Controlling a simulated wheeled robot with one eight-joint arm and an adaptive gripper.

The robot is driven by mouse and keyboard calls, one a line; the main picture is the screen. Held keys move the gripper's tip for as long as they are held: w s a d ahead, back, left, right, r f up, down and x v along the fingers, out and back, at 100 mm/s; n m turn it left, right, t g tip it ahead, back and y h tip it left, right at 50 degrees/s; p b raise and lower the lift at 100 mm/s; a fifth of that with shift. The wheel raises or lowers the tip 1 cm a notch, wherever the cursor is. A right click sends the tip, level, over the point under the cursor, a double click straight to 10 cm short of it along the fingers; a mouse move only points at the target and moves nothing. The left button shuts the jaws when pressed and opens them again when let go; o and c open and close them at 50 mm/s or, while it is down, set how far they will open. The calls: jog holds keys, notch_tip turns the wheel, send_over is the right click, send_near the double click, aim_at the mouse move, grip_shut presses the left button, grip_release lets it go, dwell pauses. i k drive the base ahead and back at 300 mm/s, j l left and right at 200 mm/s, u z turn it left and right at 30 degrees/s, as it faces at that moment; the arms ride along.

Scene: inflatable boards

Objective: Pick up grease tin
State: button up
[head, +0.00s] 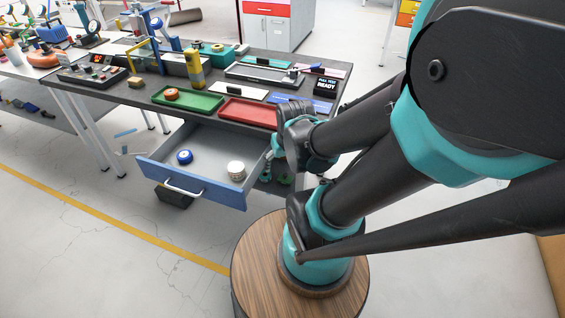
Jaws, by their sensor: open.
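The desk's blue-fronted drawer (190,180) is pulled open. Inside it, a small round blue item with a pale centre (184,157) lies towards the left, and a short white round item (236,170) stands at the right front. Either could be the grease tin; no label is readable, so I cannot tell which. My gripper (272,170) is at the drawer's right side, right of the white item and apart from it. It is small and partly hidden by my arm, open, with nothing seen in it.
The dark desktop above the drawer holds a green tray (205,106) with an orange round item (171,94), a red tray (232,116), a yellow bottle (194,68) and a small READY display (325,87).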

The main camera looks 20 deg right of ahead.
aim_at(235, 168)
jog(key=l+u, duration=0.4)
jog(key=k+l+u, duration=0.1)
jog(key=l+u, duration=0.25)
jog(key=l, duration=0.25)
jog(key=k+l+u, duration=0.15)
jog(key=l+u, duration=0.25)
jog(key=l, duration=0.1)
